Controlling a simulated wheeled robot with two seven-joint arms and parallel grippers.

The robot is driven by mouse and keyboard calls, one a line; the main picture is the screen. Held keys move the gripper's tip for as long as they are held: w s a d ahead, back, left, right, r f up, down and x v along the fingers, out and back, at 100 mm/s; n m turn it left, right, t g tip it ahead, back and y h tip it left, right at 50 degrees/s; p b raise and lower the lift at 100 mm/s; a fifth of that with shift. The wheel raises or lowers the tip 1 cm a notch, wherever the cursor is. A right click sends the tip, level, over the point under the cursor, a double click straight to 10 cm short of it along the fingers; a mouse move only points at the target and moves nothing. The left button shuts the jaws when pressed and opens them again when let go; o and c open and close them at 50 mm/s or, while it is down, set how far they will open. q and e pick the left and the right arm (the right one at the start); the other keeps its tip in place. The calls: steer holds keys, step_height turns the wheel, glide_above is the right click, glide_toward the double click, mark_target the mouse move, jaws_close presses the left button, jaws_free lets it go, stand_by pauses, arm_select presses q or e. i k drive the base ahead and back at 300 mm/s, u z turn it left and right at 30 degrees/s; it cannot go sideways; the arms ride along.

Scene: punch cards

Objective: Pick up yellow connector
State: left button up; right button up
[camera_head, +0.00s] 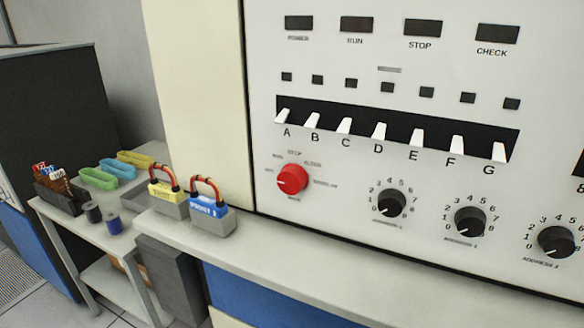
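The yellow connector (163,191) is a small block with a yellow labelled top, a grey base and a red looped cable handle. It stands upright near the left end of the light ledge in front of the console. A similar connector with a blue label (208,209) stands just to its right, close beside it. Neither of my grippers shows in the head view.
The console panel (400,181) with switches and knobs rises behind the ledge (300,262), which is clear to the right.

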mark_target(170, 201)
steer(key=z, duration=3.2)
steer(key=k, duration=2.3)
steer(key=u, duration=2.35)
